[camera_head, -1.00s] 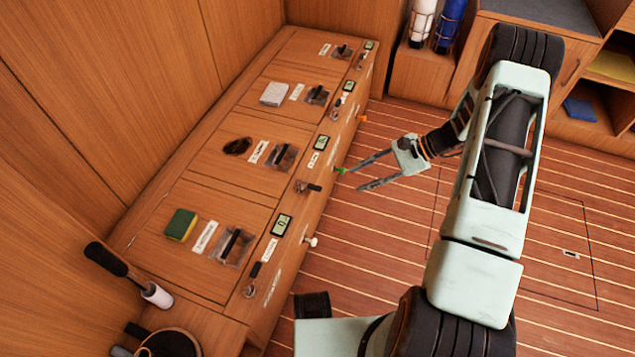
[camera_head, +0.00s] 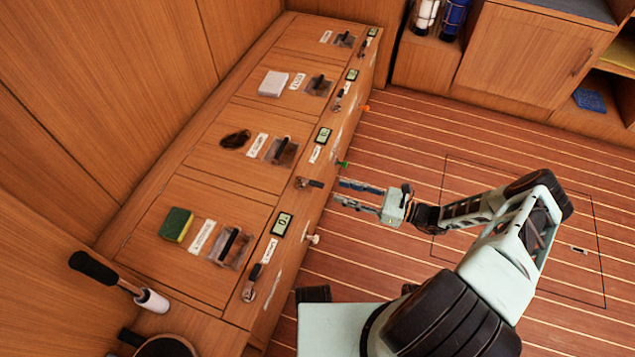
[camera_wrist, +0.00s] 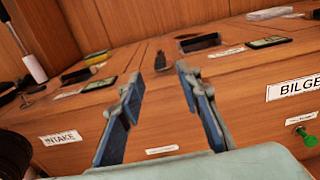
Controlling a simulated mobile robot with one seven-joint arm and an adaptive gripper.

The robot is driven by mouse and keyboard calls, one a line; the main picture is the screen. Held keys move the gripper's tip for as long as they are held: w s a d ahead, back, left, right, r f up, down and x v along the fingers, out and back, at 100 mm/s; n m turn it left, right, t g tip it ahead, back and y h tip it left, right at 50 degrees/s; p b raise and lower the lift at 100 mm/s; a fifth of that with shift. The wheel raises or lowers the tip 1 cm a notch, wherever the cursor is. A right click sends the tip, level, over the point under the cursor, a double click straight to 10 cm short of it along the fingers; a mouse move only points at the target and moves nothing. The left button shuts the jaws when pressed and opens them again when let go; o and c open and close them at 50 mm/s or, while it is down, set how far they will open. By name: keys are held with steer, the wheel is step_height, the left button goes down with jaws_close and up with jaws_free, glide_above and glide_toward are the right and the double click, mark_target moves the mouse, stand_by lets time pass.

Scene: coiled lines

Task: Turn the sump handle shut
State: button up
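Several small levers line the front edge of the wooden counter (camera_head: 215,287). The one nearest my gripper is a lever with a dark grip (camera_head: 313,183); its grip points out toward the floor side. I cannot read which lever is labelled sump. My gripper (camera_head: 338,191) is open and empty, just off the counter front, its fingers pointing at that lever. In the wrist view a dark upright grip (camera_wrist: 160,61) shows beyond and between the two fingers, apart from them. The fingers touch nothing that I can see.
Other levers sit nearer (camera_head: 256,274) and farther (camera_head: 340,98) along the edge. A white knob (camera_head: 313,239) and a green knob (camera_head: 343,164) stick out of the front. An INTAKE label (camera_wrist: 61,138) and a BILGE label (camera_wrist: 295,88) show. The floor is clear.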

mark_target(317, 184)
steer(key=x, duration=0.9)
steer(key=shift+f+b, duration=0.1)
steer(key=shift+b, duration=0.3)
steer(key=shift+c, duration=0.4)
jaws_close()
steer(key=shift+s, duration=0.1)
